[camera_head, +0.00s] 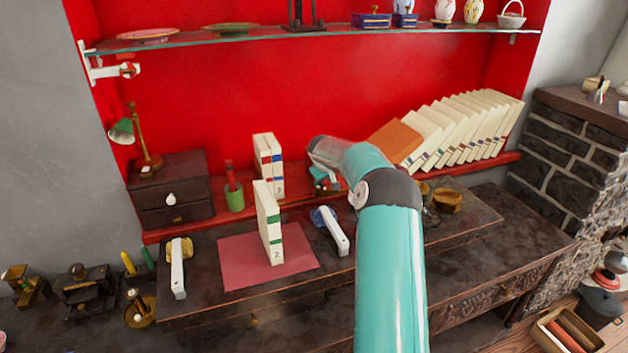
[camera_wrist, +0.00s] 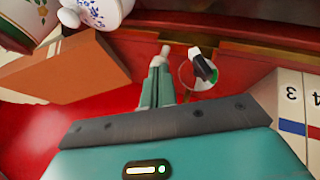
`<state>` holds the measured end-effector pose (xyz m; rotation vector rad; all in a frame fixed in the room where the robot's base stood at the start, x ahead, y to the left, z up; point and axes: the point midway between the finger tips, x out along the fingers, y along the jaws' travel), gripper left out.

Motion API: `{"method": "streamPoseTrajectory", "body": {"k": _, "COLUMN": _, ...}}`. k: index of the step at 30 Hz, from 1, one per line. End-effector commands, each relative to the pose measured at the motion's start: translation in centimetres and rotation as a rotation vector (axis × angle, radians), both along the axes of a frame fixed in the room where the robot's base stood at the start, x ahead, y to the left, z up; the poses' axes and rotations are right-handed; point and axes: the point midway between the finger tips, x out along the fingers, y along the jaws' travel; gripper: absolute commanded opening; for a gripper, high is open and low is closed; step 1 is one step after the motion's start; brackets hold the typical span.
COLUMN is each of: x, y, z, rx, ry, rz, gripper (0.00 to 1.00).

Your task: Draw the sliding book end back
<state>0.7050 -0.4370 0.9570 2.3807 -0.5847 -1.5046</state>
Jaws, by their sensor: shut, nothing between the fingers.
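My gripper (camera_wrist: 164,52) is shut and empty, with its fingertips over the red shelf in the wrist view. In the head view its end is low behind my arm, near the shelf. A black-and-white knob (camera_wrist: 204,66) stands just right of the fingertips, apart from them in the picture. An orange-brown slab (camera_head: 396,140) leans against a row of tilted white books (camera_head: 470,125); the slab also shows at left in the wrist view (camera_wrist: 65,68). I cannot tell surely which part is the sliding book end. Contact with the fingers is not visible.
Upright white books (camera_head: 268,164) stand left of my gripper, close at right in the wrist view (camera_wrist: 288,115). Another white book (camera_head: 267,222) stands on a red mat (camera_head: 295,268). A green pencil cup (camera_head: 234,198) is farther left. A glass shelf (camera_head: 220,40) runs above.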

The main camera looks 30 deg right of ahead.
Motion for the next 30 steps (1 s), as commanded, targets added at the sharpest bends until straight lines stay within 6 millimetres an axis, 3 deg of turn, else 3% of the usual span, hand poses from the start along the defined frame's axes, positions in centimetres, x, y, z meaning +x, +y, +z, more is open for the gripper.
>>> {"method": "streamPoseTrajectory", "body": {"k": 1, "x": -0.4, "y": -1.4, "z": -0.1, "rx": 0.0, "ry": 0.0, "rz": -0.005, "gripper": 0.0}}
{"method": "streamPoseTrajectory", "body": {"k": 6, "x": -1.2, "y": -4.7, "z": -0.1, "rx": 0.0, "ry": 0.0, "rz": -0.002, "gripper": 0.0}}
{"method": "streamPoseTrajectory", "body": {"k": 12, "x": -1.8, "y": -6.7, "z": -0.2, "rx": 0.001, "ry": 0.002, "rz": 0.0, "gripper": 0.0}}
{"method": "streamPoseTrajectory", "body": {"k": 30, "x": -1.8, "y": -6.7, "z": 0.3, "rx": 0.002, "ry": 0.002, "rz": 0.001, "gripper": 0.0}}
